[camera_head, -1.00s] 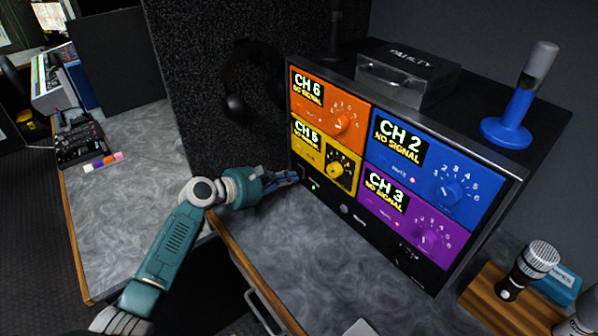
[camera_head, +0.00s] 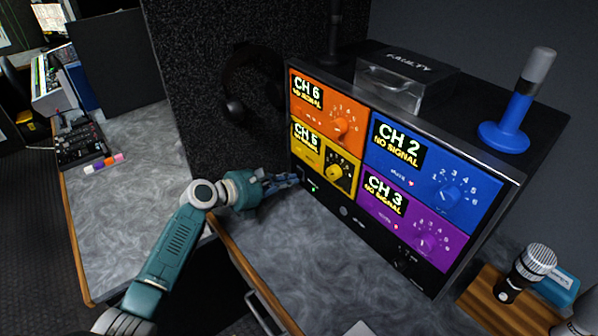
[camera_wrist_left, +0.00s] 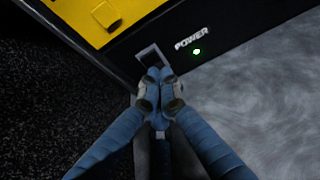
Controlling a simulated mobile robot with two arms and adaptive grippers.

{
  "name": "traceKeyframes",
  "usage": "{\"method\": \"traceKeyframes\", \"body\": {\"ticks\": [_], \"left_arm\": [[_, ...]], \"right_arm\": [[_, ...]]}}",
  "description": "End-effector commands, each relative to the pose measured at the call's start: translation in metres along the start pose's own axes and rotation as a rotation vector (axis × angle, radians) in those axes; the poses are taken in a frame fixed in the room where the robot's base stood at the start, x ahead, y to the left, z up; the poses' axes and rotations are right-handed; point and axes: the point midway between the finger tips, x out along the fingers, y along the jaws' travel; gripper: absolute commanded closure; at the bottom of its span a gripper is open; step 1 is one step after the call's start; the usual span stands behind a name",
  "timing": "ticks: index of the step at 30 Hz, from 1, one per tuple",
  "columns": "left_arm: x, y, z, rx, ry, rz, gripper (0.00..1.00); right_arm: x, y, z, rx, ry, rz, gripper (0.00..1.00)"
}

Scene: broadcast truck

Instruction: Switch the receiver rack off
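The receiver rack (camera_head: 345,208) stands on the counter, with orange, blue, yellow and purple panels reading CH 6, CH 2, CH 5 or 6, and CH 3, with NO SIGNAL. A green light beside the word POWER is lit; it shows in the left wrist view (camera_wrist_left: 196,51). The power switch (camera_wrist_left: 152,56) is a dark rocker in a light frame left of that label. My left gripper (camera_head: 290,180) is at the rack's lower left corner. In the left wrist view my left gripper (camera_wrist_left: 160,76) has its fingertips together at the switch's lower edge; contact is unclear. My right gripper is not in view.
A box marked FAULTY (camera_head: 408,80) and a blue-based antenna (camera_head: 510,120) stand on the rack. A wooden holder (camera_head: 490,300) with a microphone (camera_head: 527,268) is at the right. Headphones (camera_head: 240,90) hang on the dark panel behind. The counter (camera_head: 290,240) before the rack is mostly clear.

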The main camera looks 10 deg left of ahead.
Motion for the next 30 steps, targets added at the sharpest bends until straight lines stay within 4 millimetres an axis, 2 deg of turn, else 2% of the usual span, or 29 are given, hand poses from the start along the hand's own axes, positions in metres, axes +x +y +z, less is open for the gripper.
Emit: {"method": "traceKeyframes", "body": {"ticks": [1, 18, 24, 30], "left_arm": [[-0.006, 0.0, 0.004, -0.001, 0.001, 0.001, 1.0], [-0.052, 0.0, 0.002, -0.002, 0.002, 0.0, 1.0], [-0.06, 0.0, 0.001, 0.0, 0.002, 0.0, 1.0], [-0.06, 0.0, 0.0, 0.0, 0.001, 0.0, 1.0]], "right_arm": [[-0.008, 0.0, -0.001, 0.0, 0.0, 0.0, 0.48], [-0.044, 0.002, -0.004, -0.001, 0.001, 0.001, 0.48], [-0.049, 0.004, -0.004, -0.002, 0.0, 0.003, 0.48], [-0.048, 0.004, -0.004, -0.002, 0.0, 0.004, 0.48]]}}
